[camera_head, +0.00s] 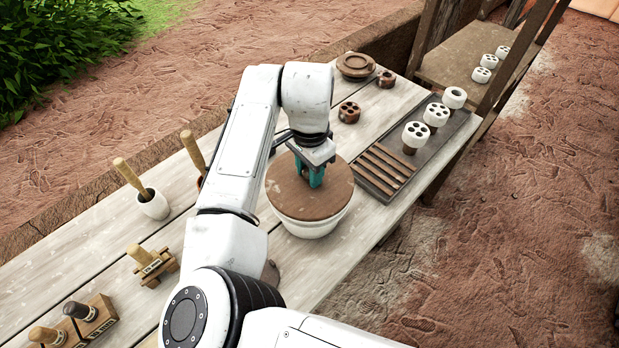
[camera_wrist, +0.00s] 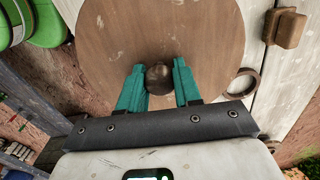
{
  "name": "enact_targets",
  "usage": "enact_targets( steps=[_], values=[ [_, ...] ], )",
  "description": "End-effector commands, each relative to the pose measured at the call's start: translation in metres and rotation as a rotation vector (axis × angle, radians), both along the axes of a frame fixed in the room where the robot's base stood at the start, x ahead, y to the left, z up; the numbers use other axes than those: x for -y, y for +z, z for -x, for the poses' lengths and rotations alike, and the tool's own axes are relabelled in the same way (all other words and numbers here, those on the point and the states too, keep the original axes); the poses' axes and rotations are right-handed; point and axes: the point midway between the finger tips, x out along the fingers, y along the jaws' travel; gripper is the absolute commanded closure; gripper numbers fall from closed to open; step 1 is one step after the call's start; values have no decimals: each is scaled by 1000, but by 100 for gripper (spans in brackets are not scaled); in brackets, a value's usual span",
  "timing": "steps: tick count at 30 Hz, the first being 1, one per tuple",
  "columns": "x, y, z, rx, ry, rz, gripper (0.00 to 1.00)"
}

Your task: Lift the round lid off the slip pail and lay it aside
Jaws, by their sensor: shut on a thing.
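The slip pail (camera_head: 312,224) is a round white vessel standing on the plank table. The round brown wooden lid (camera_head: 288,193) covers its top and looks level; I see no clear gap between lid and rim. My gripper (camera_head: 311,176) points down at the lid's middle. In the wrist view the teal fingers of my gripper (camera_wrist: 158,80) are shut on the lid's dark round knob (camera_wrist: 158,77). The lid (camera_wrist: 110,45) fills the upper middle of that view. The fingers hide the knob in the head view.
A slatted tray (camera_head: 370,183) with white pierced pieces (camera_head: 416,134) lies right of the pail. A brown round dish (camera_head: 356,64) and small brown pieces (camera_head: 349,112) are behind. A white pot (camera_head: 153,204) and wooden-handled tools stand left. Bare planks (camera_head: 95,240) show at left.

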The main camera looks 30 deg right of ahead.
Motion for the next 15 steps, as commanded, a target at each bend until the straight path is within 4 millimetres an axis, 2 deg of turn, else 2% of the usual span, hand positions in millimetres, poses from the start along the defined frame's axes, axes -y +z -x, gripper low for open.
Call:
enact_targets(
  steps=[10,15],
  values=[
    [0,5,-1,2,0,1,91],
    [0,24,-1,5,-1,0,91]
  ],
)
